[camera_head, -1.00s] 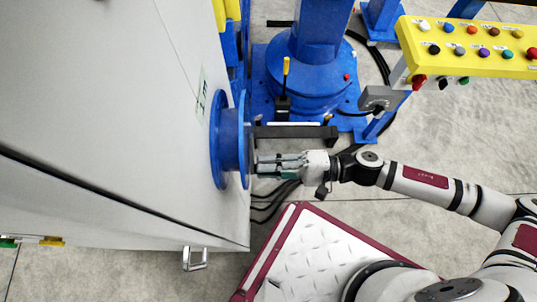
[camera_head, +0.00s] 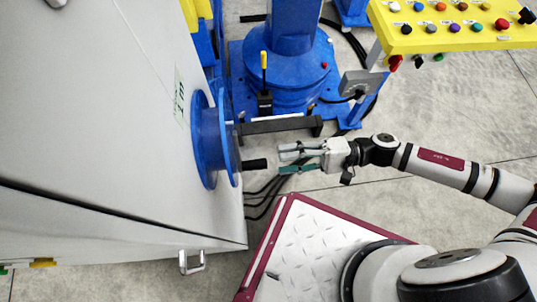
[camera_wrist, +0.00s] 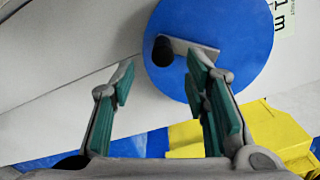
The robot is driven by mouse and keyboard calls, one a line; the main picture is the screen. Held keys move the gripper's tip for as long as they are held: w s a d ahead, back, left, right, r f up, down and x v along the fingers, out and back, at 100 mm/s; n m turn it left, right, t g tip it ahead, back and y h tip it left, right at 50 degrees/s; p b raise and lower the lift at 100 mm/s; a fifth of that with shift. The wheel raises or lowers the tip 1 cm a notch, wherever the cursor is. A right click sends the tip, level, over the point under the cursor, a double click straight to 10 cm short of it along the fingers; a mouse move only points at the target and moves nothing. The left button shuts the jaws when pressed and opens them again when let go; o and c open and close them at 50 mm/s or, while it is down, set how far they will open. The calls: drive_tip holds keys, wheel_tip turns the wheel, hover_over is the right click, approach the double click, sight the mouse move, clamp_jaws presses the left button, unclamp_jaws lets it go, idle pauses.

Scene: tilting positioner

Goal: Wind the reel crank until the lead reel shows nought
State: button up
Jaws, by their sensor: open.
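The blue lead reel (camera_head: 207,138) is mounted on the side of the pale grey cabinet. Its grey crank arm (camera_wrist: 203,50) and black crank handle (camera_head: 254,165) show; in the wrist view the handle (camera_wrist: 162,50) is seen end-on, left of the reel's centre. My gripper (camera_head: 284,160) is open and empty, just right of the handle and apart from it. In the wrist view its green-padded fingers stand either side of the line to the handle. A label (camera_wrist: 286,15) beside the reel reads "1 m", partly cut off.
The cabinet (camera_head: 100,110) fills the left. A blue positioner base (camera_head: 290,75) with a yellow-topped lever (camera_head: 264,75) stands behind, with a dark bar (camera_head: 280,124) near my gripper. A yellow button panel (camera_head: 450,25) is upper right. Black cables lie on the floor.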

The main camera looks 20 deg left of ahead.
drive_tip(key=shift+v, duration=1.9)
